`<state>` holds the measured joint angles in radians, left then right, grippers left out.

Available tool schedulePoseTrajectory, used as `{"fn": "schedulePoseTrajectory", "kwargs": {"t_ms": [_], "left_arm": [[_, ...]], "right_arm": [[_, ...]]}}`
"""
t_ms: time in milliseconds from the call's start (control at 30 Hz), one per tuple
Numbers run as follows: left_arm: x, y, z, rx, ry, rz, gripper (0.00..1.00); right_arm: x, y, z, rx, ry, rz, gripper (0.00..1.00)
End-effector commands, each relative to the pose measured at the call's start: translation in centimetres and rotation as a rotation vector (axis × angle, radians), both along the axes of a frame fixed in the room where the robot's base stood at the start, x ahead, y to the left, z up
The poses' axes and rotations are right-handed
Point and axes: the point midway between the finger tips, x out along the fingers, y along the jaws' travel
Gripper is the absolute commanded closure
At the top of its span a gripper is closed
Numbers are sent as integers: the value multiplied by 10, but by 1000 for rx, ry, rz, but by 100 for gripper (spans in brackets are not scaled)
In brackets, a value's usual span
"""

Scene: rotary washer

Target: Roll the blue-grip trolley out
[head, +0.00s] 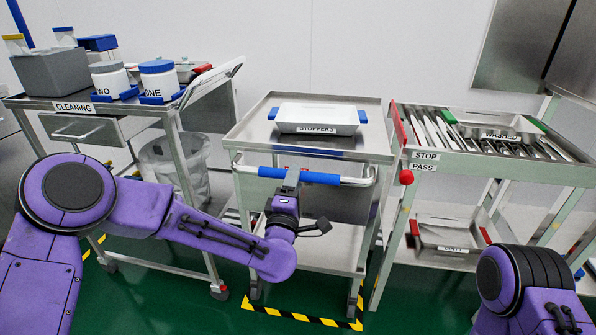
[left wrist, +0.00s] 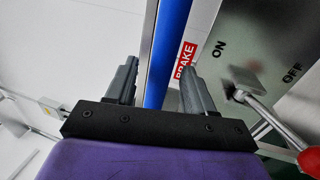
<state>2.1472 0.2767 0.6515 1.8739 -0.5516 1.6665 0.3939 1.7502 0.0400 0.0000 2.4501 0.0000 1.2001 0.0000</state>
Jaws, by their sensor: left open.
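The blue-grip trolley (head: 246,132) stands in the middle of the head view, with a white STOPPERS tray (head: 318,118) on its top. Its blue grip (head: 321,178) runs along the front handle bar. My left gripper (head: 291,176) is at the grip, left of its middle. In the left wrist view the open fingers (left wrist: 157,80) stand on either side of the blue grip (left wrist: 168,45), with gaps showing. A red BRAKE label (left wrist: 185,60), ON and OFF marks and a red-knobbed lever (left wrist: 262,108) show there too. My right gripper is out of view.
A CLEANING cart (head: 55,104) with tubs stands left, a grey bin (head: 175,165) beneath it. A STOP/PASS rack (head: 480,158) stands close on the right. Yellow-black floor tape (head: 300,317) borders the trolley's front. Green floor lies open in front.

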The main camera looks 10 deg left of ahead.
Motion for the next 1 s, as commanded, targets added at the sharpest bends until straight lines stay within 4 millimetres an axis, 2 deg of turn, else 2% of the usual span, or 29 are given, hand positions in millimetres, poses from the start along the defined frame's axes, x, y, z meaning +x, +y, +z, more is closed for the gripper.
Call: {"fn": "schedulePoseTrajectory", "kwargs": {"t_ms": [100, 200, 333, 567, 700, 733, 1000], "left_arm": [[24, -1, 5, 0, 0, 2, 47], [37, -3, 7, 1, 1, 0, 47], [45, -3, 9, 2, 2, -1, 47], [46, -4, 9, 4, 3, -1, 47], [46, -4, 9, 4, 3, -1, 92], [46, -4, 9, 4, 3, -1, 100], [45, -3, 9, 4, 3, -1, 100]], "right_arm": [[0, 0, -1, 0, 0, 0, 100], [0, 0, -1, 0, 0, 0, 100], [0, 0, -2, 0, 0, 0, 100], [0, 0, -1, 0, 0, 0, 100], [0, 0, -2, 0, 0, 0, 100], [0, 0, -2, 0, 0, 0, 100], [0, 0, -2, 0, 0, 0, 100]]}}
